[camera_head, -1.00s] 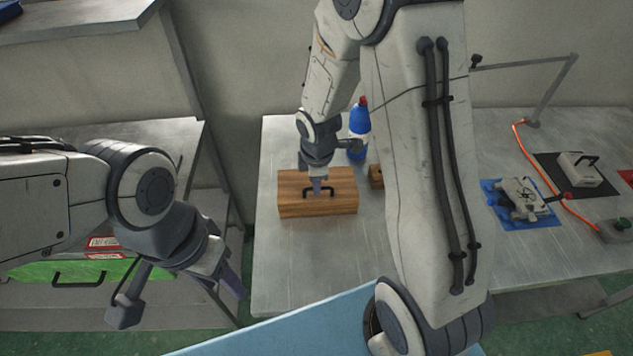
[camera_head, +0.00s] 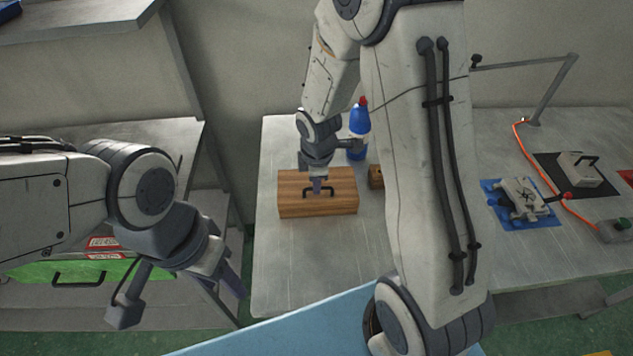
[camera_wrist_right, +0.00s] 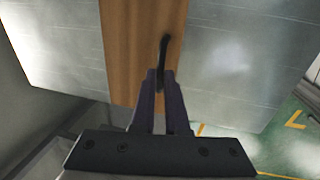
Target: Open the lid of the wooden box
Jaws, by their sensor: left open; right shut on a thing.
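The wooden box (camera_head: 300,207) stands on the metal table with its lid closed. A black handle (camera_head: 319,192) is on its top. My right gripper (camera_head: 317,186) is over the box, shut on the handle. In the right wrist view my right gripper (camera_wrist_right: 163,75) has its fingers closed around the black handle (camera_wrist_right: 163,52), with the wooden box (camera_wrist_right: 125,60) beneath. My left gripper (camera_head: 236,285) is open and empty, off the table's left edge, well away from the box.
A blue bottle (camera_head: 358,130) with a red cap and a small wooden block (camera_head: 376,176) stand near the box. A blue mat with a metal device (camera_head: 521,198) lies at right. The metal table (camera_head: 290,275) is clear in front of the box.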

